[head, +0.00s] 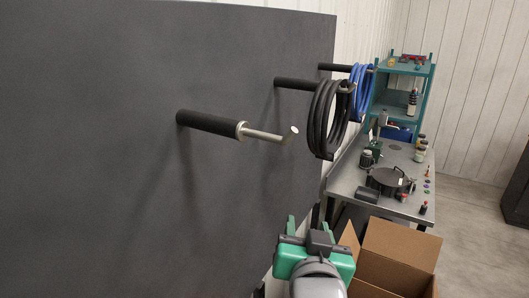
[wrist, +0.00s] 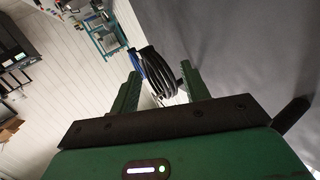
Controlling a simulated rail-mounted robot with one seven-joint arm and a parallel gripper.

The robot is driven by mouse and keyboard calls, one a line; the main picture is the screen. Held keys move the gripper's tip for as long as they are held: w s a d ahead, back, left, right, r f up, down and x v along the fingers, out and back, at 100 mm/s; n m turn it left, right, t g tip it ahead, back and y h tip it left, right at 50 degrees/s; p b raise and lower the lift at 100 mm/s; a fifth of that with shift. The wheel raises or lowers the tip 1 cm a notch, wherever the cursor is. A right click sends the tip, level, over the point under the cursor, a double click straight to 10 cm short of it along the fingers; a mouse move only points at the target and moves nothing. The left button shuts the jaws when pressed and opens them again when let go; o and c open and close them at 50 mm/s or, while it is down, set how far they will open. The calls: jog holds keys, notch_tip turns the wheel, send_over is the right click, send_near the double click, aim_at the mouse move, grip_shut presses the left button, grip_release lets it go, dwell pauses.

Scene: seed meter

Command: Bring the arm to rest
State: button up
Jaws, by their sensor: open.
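My gripper (head: 308,227) is at the bottom of the head view, in front of the dark panel and beside an open cardboard box. In the wrist view its two green fingers (wrist: 160,70) stand wide apart, with nothing held between them. The coiled black hose (wrist: 158,72) shows beyond the fingers and is apart from them. In the head view that black hose (head: 328,118) hangs on a peg, above and beyond my gripper.
The dark panel (head: 90,150) fills the left, with a bare peg (head: 210,123) jutting out. A blue hose (head: 361,92) hangs farther back. The cardboard box (head: 400,245) stands right of my gripper. A cluttered workbench (head: 345,180) and teal shelf (head: 393,100) lie beyond.

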jog(key=s+a+r+n+t, duration=0.1)
jog(key=s+a+r+t, duration=0.2)
jog(key=s+r, duration=0.35)
jog(key=s+a+r+n+t+y, duration=0.1)
jog(key=s+a+r+t, duration=0.2)
jog(key=s+r, duration=0.35)
jog(key=s+a+r+n+t, duration=0.1)
jog(key=s+a+r+t, duration=0.2)
jog(key=s+r, duration=0.35)
notch_tip(320, 180, up, 16)
jog(key=p, duration=1.5)
jog(key=shift+w+d+y, duration=0.2)
jog(key=shift+w+y, duration=0.15)
jog(key=shift+y, duration=0.05)
jog(key=shift+f, duration=0.15)
